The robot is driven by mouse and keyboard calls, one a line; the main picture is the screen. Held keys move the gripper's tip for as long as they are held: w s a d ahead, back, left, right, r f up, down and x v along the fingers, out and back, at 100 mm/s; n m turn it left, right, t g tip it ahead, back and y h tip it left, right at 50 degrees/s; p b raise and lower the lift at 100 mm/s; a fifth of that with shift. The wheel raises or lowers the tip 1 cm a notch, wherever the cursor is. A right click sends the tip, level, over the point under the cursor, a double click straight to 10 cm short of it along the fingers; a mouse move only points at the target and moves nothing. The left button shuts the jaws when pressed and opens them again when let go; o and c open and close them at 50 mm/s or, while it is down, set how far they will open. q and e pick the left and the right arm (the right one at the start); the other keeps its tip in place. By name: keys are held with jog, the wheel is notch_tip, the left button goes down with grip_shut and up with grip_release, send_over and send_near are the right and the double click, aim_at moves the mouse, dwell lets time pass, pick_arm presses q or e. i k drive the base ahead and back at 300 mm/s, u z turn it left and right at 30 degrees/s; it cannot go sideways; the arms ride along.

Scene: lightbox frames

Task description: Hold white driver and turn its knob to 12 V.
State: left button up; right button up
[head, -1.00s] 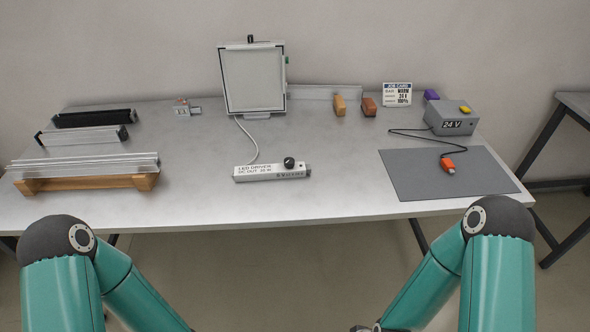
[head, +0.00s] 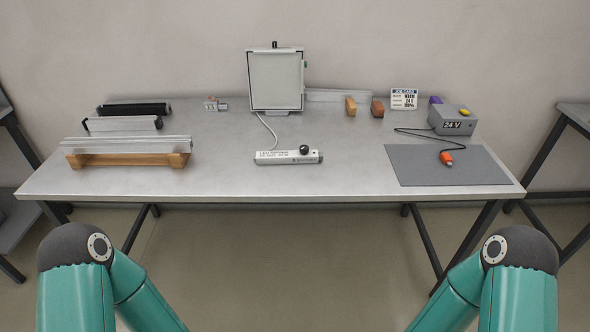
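The white driver (head: 289,157) is a long box lying near the middle of the table's front half. Its black round knob (head: 304,150) sits on top toward the right end. Small lettering on its front is too small to read now. A cable runs from it back to the framed light panel (head: 276,82). Both my teal arms come in low at the left and right, short of the table. Their grippers are below the picture, so neither is in view and nothing touches the driver.
On the table (head: 230,183) stand aluminium profiles on a wooden cradle (head: 128,160) at left. At right are a grey mat (head: 450,172), an orange connector (head: 446,158), a grey 24 V box (head: 452,121) and a job card (head: 404,99). The table around the driver is clear.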

aim_at(304, 149)
jog(key=u, duration=0.3)
jog(key=i, duration=1.35)
jog(key=z, duration=0.25)
